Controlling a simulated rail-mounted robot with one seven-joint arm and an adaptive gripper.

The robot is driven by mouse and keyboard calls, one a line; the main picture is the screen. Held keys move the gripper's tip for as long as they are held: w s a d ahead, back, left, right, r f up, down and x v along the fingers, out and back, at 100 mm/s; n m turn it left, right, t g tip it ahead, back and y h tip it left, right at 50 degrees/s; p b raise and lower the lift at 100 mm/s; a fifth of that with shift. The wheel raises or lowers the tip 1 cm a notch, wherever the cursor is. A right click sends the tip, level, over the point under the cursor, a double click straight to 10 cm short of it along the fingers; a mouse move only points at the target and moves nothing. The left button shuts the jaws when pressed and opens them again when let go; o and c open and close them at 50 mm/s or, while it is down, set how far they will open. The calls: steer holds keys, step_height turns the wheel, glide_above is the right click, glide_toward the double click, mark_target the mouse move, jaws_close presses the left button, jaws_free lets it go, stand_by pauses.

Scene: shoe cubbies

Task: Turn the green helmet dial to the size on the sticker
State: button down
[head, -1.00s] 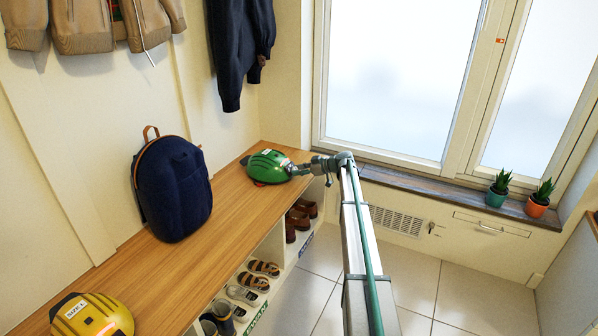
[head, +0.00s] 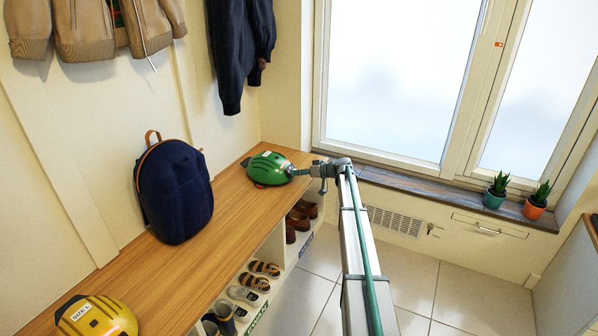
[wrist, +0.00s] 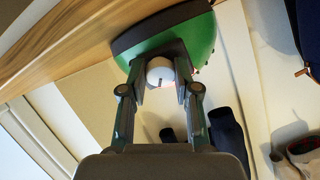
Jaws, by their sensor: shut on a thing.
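The green helmet (head: 268,168) sits on the wooden bench top near the window corner. A small white label shows on its top, too small to read. In the wrist view the green helmet (wrist: 190,40) is at the top, with a dark rim. A round white dial (wrist: 160,71) with a small dark mark faces the camera. My gripper (wrist: 161,84) has one finger on each side of the dial and is shut on it. In the head view my gripper (head: 294,172) reaches the helmet's right side. The size marks on the dial are not readable.
A yellow helmet (head: 95,318) with a "SIZE L" sticker is on the near bench (head: 150,280). A dark blue backpack (head: 173,195) stands against the wall. Shoes (head: 264,269) fill the cubbies below. Two potted plants (head: 495,192) (head: 537,203) stand on the window sill.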

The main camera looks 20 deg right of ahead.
steer(key=m+p, duration=0.1)
steer(key=m, duration=0.1)
steer(key=m+p, duration=0.1)
steer(key=m, duration=0.2)
steer(key=shift+a+r+t+h, duration=0.1)
steer(key=shift+t+h, duration=0.2)
steer(key=shift+m+p, duration=0.3)
steer(key=shift+m, duration=0.1)
steer(key=c, duration=0.8)
jaws_free()
steer(key=shift+s, duration=0.15)
steer(key=v, duration=1.1)
steer(key=shift+s+r, duration=0.2)
steer(key=shift+s, duration=0.1)
